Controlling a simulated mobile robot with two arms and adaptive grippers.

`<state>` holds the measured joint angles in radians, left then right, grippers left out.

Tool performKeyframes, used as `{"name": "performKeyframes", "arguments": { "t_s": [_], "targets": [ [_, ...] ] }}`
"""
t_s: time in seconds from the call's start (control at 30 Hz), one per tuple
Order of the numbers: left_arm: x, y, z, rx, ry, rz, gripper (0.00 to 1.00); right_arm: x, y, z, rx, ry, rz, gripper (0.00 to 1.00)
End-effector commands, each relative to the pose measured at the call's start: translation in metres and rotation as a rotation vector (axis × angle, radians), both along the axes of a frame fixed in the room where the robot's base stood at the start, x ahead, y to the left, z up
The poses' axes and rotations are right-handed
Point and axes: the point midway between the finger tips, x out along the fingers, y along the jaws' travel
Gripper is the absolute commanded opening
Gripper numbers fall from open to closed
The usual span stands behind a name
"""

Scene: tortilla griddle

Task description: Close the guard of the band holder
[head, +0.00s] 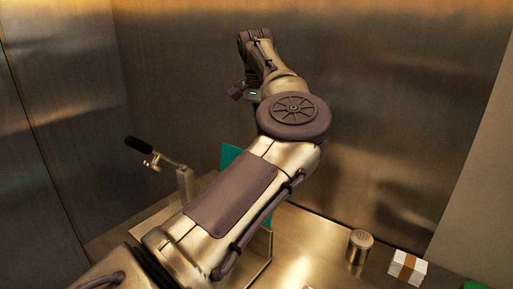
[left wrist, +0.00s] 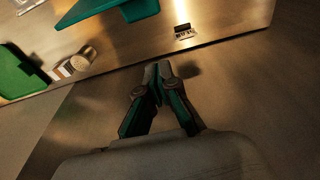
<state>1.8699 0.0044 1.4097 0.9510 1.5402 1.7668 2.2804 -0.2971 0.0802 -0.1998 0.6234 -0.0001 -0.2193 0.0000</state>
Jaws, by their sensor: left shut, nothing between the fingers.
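A teal panel (head: 230,156) stands upright behind my left arm in the head view, mostly hidden by it. A teal plate with a block-like part (left wrist: 106,10) also shows at the top of the left wrist view. I cannot tell for sure which part is the guard of the band holder. My left gripper (left wrist: 158,72) is shut and empty, its fingertips together, apart from the teal plate in the left wrist view. In the head view my left arm reaches to the upper middle, and the fingers are not clear there. My right gripper is not in view.
A crank with a black handle (head: 139,145) stands left of my arm. A metal shaker (head: 359,250), a white box with a brown band (head: 407,267) and a green thing (head: 475,285) are at the lower right. Metal walls (head: 400,110) enclose the counter.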

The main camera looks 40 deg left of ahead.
Motion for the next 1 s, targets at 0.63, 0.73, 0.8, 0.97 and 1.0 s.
{"name": "performKeyframes", "arguments": {
  "t_s": [0.63, 0.73, 0.8, 0.97, 1.0],
  "targets": [
    [-0.025, -0.003, -0.056, 0.002, 0.0, 0.001, 0.0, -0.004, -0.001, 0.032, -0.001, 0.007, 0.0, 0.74],
    [-0.029, -0.003, -0.056, 0.001, 0.0, 0.0, 0.0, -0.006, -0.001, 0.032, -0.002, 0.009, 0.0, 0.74],
    [-0.029, -0.003, -0.057, 0.001, 0.0, 0.0, 0.0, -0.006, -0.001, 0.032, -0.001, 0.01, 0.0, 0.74],
    [-0.029, -0.003, -0.057, 0.001, 0.0, 0.0, 0.0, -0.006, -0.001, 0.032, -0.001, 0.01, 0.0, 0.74],
    [-0.029, -0.003, -0.057, 0.001, 0.0, 0.0, 0.0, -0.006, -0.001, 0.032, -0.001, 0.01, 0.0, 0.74]
  ]
}}
